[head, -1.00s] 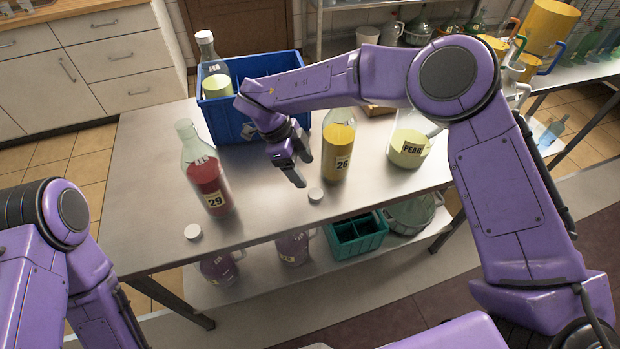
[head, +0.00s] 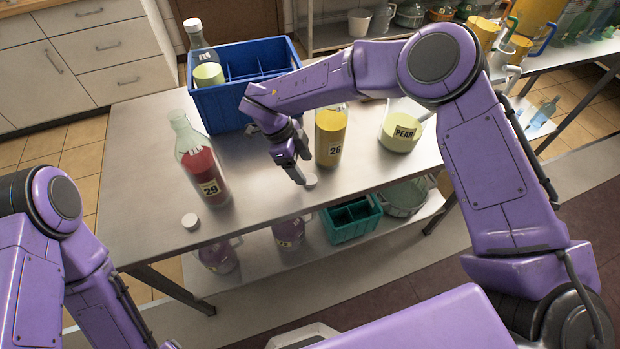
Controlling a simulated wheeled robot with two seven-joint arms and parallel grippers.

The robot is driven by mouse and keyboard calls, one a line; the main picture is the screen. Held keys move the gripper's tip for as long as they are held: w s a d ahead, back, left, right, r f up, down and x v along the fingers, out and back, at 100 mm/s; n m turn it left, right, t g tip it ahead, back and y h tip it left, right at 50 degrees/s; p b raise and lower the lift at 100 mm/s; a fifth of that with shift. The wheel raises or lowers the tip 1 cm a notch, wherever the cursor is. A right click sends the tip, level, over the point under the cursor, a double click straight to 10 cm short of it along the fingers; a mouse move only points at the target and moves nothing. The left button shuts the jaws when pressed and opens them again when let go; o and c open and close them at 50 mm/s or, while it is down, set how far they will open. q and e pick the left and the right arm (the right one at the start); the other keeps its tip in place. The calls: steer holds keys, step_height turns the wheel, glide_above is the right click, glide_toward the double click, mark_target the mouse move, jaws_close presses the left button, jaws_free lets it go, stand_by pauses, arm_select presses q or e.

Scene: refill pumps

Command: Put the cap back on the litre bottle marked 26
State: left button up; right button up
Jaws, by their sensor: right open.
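The litre bottle marked 26 (head: 331,136) stands upright on the steel table, holding yellow liquid; its neck is hidden behind my right arm. A white cap (head: 310,181) lies on the table in front of it, close to the front edge. My right gripper (head: 300,170) is open and empty, fingers pointing down, just left of that cap and left of bottle 26. A second white cap (head: 190,221) lies at the front left, before the uncapped bottle marked 29 (head: 203,170) with red liquid. My left arm shows at the lower left, but its gripper is out of view.
A blue divided crate (head: 218,108) stands at the back with a capped bottle (head: 207,62) in it. A jug marked PEAR (head: 400,132) stands right of bottle 26. A green crate (head: 351,221) and jugs are on the lower shelf.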

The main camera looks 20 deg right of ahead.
mark_target(312, 179)
steer(key=shift+d+f+p, duration=0.15)
steer(key=shift+f+p, duration=0.15)
steer(key=shift+p, duration=0.05)
steer(key=p+x, duration=0.1)
steer(key=x, duration=0.3)
steer(key=shift+w+d+p, duration=0.1)
steer(key=shift+d+p, duration=0.05)
steer(key=shift+p, duration=0.2)
steer(key=shift+d+f, duration=0.1)
steer(key=shift+f, duration=0.2)
steer(key=c, duration=1.1)
